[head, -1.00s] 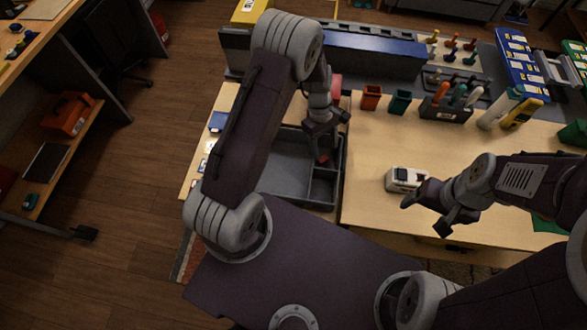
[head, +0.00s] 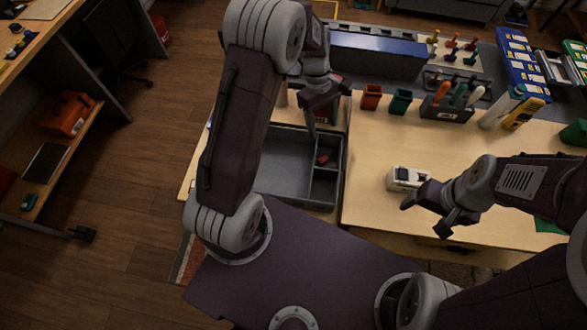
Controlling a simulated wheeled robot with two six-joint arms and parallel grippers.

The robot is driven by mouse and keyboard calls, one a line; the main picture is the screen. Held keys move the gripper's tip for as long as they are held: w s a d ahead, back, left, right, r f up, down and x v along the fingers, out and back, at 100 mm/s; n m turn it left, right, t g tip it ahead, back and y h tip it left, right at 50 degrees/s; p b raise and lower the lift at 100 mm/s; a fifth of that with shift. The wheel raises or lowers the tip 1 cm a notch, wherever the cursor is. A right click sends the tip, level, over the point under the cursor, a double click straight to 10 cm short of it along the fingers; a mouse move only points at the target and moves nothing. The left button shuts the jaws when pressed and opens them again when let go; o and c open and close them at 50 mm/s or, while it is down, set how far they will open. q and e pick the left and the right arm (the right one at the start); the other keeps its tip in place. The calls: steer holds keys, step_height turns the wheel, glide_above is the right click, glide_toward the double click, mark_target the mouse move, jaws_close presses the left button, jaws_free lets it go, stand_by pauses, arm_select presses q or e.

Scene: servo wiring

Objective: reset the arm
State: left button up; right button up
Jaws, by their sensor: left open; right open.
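My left gripper (head: 322,116) is open and hangs above the back edge of a grey divided tray (head: 284,178). A small red piece (head: 322,159) lies in the tray's right-hand compartments, below the gripper and apart from it. My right gripper (head: 424,216) is open at the front of the wooden table. A white device (head: 406,178) with a dark, red-marked top sits just behind it. I cannot tell whether the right gripper touches the device. My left arm hides part of the tray's left side.
Red (head: 371,97) and green (head: 400,101) cups and a dark tool holder (head: 446,110) stand along the table's back. A white bottle (head: 497,112) and a yellow meter (head: 523,114) stand to their right. The table's middle (head: 400,145) is mostly clear.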

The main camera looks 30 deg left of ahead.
stand_by(0.3)
arm_select(q)
steer(key=s+r+m+t, duration=0.1)
steer(key=s+r+m, duration=0.1)
steer(key=s+r, duration=0.35)
steer(key=s+a+f+m+t+y, duration=0.1)
steer(key=s+a+f+m+y, duration=0.1)
steer(key=s+m, duration=0.6)
steer(key=shift+s+a+f+m+t+y, duration=0.35)
steer(key=shift+a+m, duration=0.25)
steer(key=shift+m, duration=0.5)
arm_select(e)
steer(key=shift+w, duration=0.1)
arm_select(q)
steer(key=shift+s, duration=0.3)
arm_select(e)
steer(key=shift+s, duration=0.25)
arm_select(q)
steer(key=shift+w, duration=0.15)
arm_select(e)
steer(key=shift+w, duration=0.15)
